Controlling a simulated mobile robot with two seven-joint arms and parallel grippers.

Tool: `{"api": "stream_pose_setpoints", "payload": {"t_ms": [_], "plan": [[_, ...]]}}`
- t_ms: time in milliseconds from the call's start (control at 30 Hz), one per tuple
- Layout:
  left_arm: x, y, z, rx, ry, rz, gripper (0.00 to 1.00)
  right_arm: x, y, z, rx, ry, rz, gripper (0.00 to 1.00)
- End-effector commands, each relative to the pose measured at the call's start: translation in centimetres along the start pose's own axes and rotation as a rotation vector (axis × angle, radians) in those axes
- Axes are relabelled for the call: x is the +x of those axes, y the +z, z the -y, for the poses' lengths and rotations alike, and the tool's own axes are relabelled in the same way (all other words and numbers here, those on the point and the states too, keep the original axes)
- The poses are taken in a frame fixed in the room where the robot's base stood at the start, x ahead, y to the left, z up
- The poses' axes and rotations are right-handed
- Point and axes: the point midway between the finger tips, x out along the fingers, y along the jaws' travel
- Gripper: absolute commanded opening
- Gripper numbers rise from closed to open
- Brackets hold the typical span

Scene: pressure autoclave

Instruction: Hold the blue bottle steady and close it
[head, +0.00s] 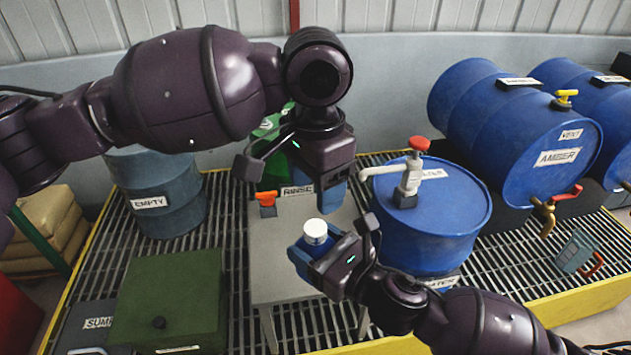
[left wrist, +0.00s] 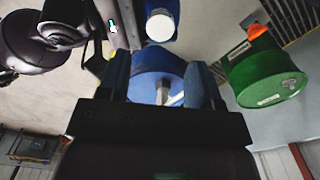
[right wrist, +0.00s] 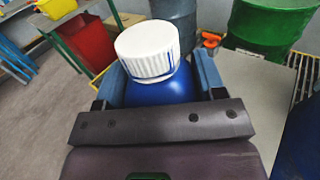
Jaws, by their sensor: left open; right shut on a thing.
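The blue bottle (right wrist: 160,90) is upright between the fingers of my right gripper (right wrist: 158,85), which is shut on it. A ribbed white cap (right wrist: 148,50) sits on top of the bottle; I cannot tell how tight it is. In the head view the cap (head: 315,231) shows above my right gripper (head: 318,262), which hides most of the bottle. My left gripper (head: 332,203) is open and empty, pointing down, above and slightly behind the cap. In the left wrist view the cap (left wrist: 160,26) lies beyond the fingertips, not between them.
A pale bench (head: 270,265) stands below the grippers. A blue drum with a red-topped tap (head: 450,235) is close on the right. A green RINSE drum (left wrist: 268,80) with an orange fitting (head: 266,199) is behind. A dark green box (head: 170,300) and EMPTY drum (head: 165,215) are left.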

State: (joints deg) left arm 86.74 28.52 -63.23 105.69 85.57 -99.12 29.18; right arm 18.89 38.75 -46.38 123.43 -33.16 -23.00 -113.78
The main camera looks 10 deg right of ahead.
Motion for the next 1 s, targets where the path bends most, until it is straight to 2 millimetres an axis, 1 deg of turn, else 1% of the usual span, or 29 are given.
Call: {"api": "stream_pose_setpoints", "payload": {"t_ms": [100,200,333,500,833,1000], "plan": [[0.0,0.0,0.0,-0.146,-0.001,0.002,0.59,0.0,0.1,0.0,0.000,0.000,0.001,0.00],[0.0,0.1,0.0,-0.244,-0.002,0.003,0.59,0.0,0.1,0.0,0.000,0.000,0.001,0.00],[0.0,0.1,0.0,-0.326,-0.002,0.003,0.59,0.0,0.1,0.0,0.000,0.000,0.001,0.00],[0.0,0.1,0.0,-0.364,-0.003,0.003,0.59,0.0,0.1,0.0,0.000,0.000,0.001,0.00],[0.1,0.1,0.0,-0.364,-0.002,0.003,0.59,0.0,0.1,0.0,0.000,0.000,0.001,0.00],[1.4,0.1,0.0,-0.364,-0.001,0.005,0.59,0.0,0.1,0.0,0.000,0.000,0.001,0.00]]}}
